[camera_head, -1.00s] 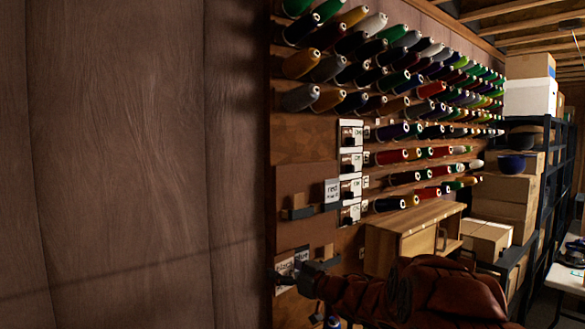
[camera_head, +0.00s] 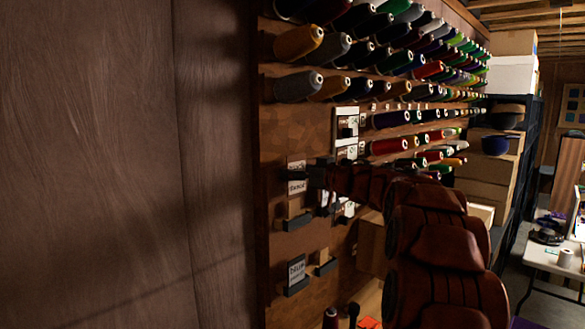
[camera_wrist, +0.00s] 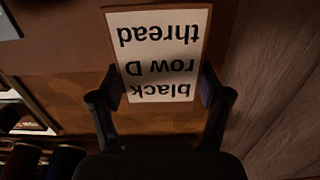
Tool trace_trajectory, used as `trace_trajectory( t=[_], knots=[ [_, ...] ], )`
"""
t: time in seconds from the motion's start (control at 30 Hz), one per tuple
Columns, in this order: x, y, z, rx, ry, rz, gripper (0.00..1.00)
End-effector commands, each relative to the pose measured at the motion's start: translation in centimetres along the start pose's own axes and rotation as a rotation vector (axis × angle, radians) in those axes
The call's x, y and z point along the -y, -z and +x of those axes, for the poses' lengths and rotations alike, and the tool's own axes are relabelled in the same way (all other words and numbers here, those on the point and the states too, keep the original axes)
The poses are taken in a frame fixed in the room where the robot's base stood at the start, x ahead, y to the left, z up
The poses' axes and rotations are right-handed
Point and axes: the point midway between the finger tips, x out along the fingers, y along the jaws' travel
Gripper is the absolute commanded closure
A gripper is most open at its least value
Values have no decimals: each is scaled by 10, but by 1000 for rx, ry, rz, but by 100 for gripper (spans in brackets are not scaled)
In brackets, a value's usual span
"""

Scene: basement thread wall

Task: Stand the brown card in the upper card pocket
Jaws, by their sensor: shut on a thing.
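The brown card (camera_wrist: 155,18) has a pale label with upside-down words "black row D thread" and a thin brown edge in the wrist view. My gripper (camera_wrist: 160,88) is shut on it, one finger at each side. In the head view my gripper (camera_head: 314,176) holds the card (camera_head: 296,178) upright, close to the wall panel. The upper card pocket (camera_head: 297,222), with a dark front lip, is just below the card. The card's lower edge appears above the pocket, but the exact gap is unclear.
A lower pocket (camera_head: 296,288) holds a card reading "blue". A small dark holder (camera_head: 326,265) is beside it. Rows of thread cones (camera_head: 300,85) stick out above and right of my gripper. Bare wood wall (camera_head: 100,160) fills the left.

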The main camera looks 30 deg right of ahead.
Motion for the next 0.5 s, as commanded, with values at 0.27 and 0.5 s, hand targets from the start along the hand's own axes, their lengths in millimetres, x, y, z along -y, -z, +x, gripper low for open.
trace_trajectory(
  t=[0.27,0.5],
  knots=[
    [0,-14,1,0,1,0,42],
    [1,-29,2,-1,2,-2,42]
  ],
)
